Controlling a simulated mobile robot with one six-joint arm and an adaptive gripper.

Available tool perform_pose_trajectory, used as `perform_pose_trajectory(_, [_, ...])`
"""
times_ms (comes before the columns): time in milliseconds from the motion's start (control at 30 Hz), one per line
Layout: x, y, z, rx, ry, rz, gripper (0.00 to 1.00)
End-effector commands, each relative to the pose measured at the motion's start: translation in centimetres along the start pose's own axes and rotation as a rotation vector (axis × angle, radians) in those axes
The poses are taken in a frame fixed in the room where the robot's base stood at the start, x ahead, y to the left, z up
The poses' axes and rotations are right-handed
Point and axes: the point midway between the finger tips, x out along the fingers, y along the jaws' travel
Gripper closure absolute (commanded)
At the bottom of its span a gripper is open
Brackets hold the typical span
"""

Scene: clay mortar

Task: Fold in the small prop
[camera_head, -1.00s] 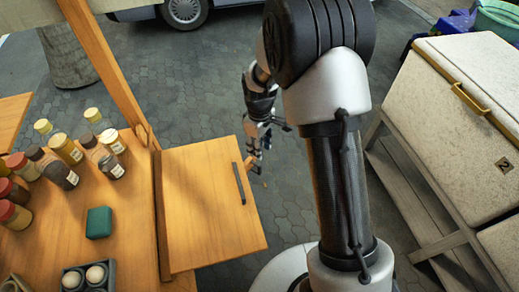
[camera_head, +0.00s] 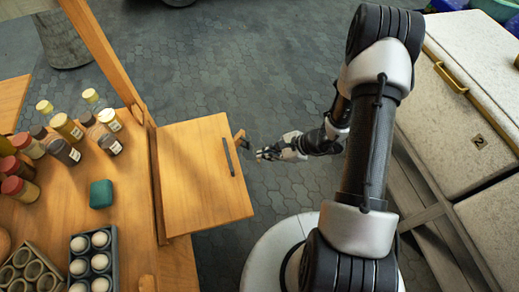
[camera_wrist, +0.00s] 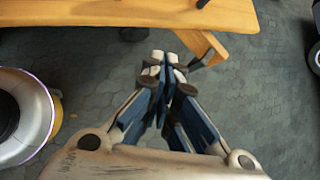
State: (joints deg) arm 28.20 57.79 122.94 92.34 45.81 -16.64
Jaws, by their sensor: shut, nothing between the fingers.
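The small prop (camera_head: 240,137) is a short wooden piece sticking out past the outer edge of the side leaf (camera_head: 190,205), near its far corner. The leaf is a flat wooden board beside the stall table, with a dark bar on top. In the wrist view the prop (camera_wrist: 203,40) slants out below the wooden board edge (camera_wrist: 110,14), just right of my fingertips. My gripper (camera_head: 261,156) is shut and empty, to the right of the prop and apart from it in the head view. In the wrist view my gripper (camera_wrist: 163,62) points toward the board edge.
The table holds several jars (camera_head: 62,128), a green block (camera_head: 101,194) and a tray of eggs (camera_head: 92,265). A wooden post (camera_head: 103,52) rises beside the leaf. A pale chest (camera_head: 470,130) stands at the right. Paved floor (camera_head: 240,70) lies open beyond the leaf.

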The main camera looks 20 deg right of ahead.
Motion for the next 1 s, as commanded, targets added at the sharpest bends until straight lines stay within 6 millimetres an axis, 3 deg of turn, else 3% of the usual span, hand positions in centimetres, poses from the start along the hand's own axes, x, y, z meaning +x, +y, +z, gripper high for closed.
perform_pose_trajectory(133, [-1.8,-0.8,-3.2,0.355,0.029,-0.166,1.0])
perform_pose_trajectory(367, [-2.2,-1.1,-5.4,0.531,0.049,-0.257,1.0])
perform_pose_trajectory(567, [0.7,-1.7,-5.8,0.527,0.049,-0.254,1.0])
perform_pose_trajectory(900, [7.7,-3.4,-6.6,0.524,0.049,-0.254,1.0])
perform_pose_trajectory(1000, [8.5,-4.4,-5.4,0.521,0.048,-0.255,1.0])
